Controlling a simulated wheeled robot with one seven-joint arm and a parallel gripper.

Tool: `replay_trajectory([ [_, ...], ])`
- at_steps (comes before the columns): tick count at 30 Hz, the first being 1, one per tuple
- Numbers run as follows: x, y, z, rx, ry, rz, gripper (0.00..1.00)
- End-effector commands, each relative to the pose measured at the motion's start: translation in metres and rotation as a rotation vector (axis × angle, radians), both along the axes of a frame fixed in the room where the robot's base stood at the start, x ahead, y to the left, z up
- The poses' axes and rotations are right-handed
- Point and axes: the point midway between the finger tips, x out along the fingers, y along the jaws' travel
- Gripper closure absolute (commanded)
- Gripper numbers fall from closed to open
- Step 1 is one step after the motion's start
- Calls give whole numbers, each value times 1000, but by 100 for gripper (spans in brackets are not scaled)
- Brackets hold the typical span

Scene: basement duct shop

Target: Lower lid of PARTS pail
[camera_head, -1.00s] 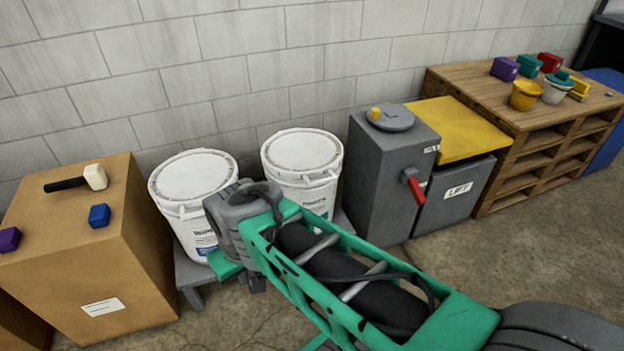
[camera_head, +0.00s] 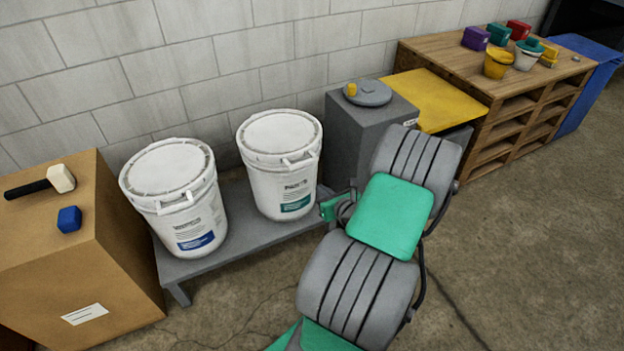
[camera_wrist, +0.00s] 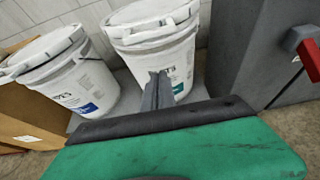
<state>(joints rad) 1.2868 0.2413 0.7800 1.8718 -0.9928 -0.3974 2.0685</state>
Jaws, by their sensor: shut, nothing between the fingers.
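The PARTS pail (camera_head: 284,190) is the right one of two white pails, with a small dark print and a green band on its label. Its white lid (camera_head: 279,132) lies flat across its top and looks down; I cannot tell whether it is pressed tight. In the wrist view the pail (camera_wrist: 160,55) stands just beyond my gripper (camera_wrist: 158,80), whose thin grey fingers are together and empty, overlapping the pail's lower front in the picture. I cannot tell whether they touch it. In the head view my arm hides most of the gripper.
A second white pail (camera_head: 180,215) with a blue band stands left on the same low grey stand (camera_head: 240,235). A cardboard box (camera_head: 85,255) holds a mallet (camera_head: 62,178) and a blue block (camera_head: 69,219). A grey cabinet (camera_head: 345,140) with a red handle (camera_wrist: 308,58) stands close right.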

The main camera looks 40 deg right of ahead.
Motion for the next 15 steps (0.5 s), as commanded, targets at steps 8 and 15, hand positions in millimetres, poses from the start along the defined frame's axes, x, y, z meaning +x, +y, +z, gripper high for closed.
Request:
replay_trajectory([
  [8,48,-11,-23,-6,3,10,100],
  [15,87,-25,-27,-11,0,8,100],
])
